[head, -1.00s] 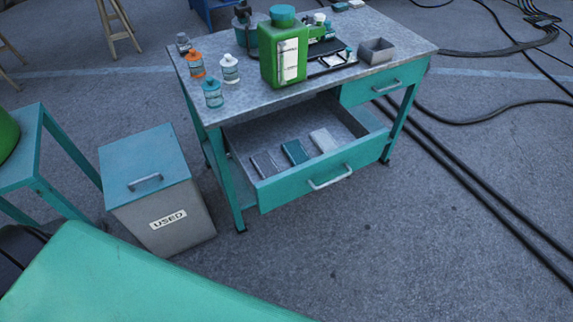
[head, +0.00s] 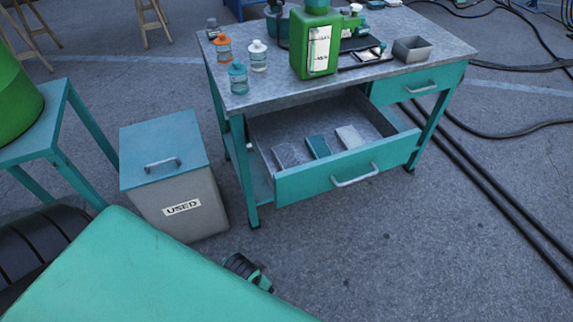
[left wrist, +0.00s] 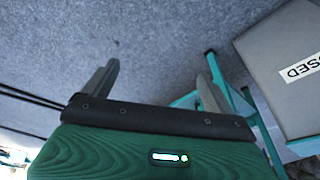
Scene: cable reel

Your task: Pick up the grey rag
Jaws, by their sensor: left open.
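A grey rag (head: 287,155) lies flat at the left in the open drawer (head: 335,183) of the metal-topped workbench. Beside it in the drawer lie a teal rag (head: 318,146) and a pale, whitish rag (head: 349,136). My left gripper (left wrist: 158,75) shows in the left wrist view with its two fingers wide apart and nothing between them. Floor lies behind the fingers, and no rag shows in that view. My right gripper is not in view.
Bottles, a green canister (head: 312,45) and a small grey tray (head: 412,49) stand on top. Black cables (head: 480,185) cross the floor at right.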

